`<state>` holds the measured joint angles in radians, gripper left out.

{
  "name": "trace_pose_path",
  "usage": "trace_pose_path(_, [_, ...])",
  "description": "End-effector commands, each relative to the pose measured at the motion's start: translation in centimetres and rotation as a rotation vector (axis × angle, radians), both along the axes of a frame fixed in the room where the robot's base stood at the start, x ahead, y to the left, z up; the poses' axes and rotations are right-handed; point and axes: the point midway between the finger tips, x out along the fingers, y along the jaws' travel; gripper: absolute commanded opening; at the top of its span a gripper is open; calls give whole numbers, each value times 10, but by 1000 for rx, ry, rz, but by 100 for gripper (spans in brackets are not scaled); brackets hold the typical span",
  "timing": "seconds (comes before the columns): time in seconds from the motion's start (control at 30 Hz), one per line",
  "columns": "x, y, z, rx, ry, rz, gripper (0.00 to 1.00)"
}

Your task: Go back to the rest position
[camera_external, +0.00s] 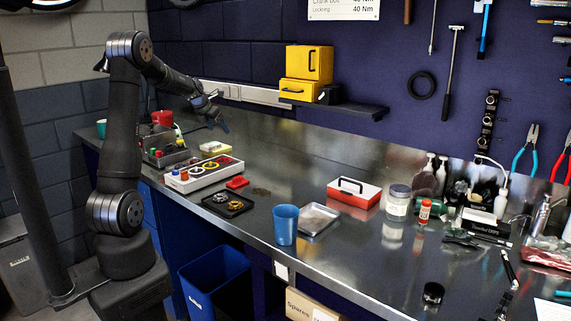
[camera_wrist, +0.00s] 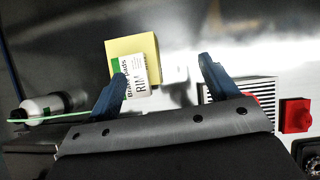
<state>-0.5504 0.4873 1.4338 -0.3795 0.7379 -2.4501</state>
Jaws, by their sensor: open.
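My arm stands at the left of the bench and reaches toward the back wall. My gripper (camera_external: 215,121) is in the air above the far left part of the bench, below the wall shelf. In the wrist view my gripper (camera_wrist: 163,70) shows two blue fingers spread apart with nothing held between them. A small yellow and white brake pads box (camera_wrist: 132,62) lies on the bench beyond the left finger, apart from the jaws. The same box (camera_external: 214,148) shows below the gripper in the external view.
A pale tray with coloured rings (camera_external: 204,174), a black tray (camera_external: 228,205), a blue cup (camera_external: 285,225) and a metal tray (camera_external: 318,219) stand along the bench. A shelf (camera_external: 345,108) with yellow boxes (camera_external: 304,75) is on the wall near my gripper.

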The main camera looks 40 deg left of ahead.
Motion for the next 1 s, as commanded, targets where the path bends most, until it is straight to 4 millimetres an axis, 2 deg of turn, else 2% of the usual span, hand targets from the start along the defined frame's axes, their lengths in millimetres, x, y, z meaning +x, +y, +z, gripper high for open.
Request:
trace_pose_path(0.3, [2, -56, 31, 0, 0, -8, 79])
trace_pose_path(1.0, [65, -182, 29, 2, -9, -261, 79])
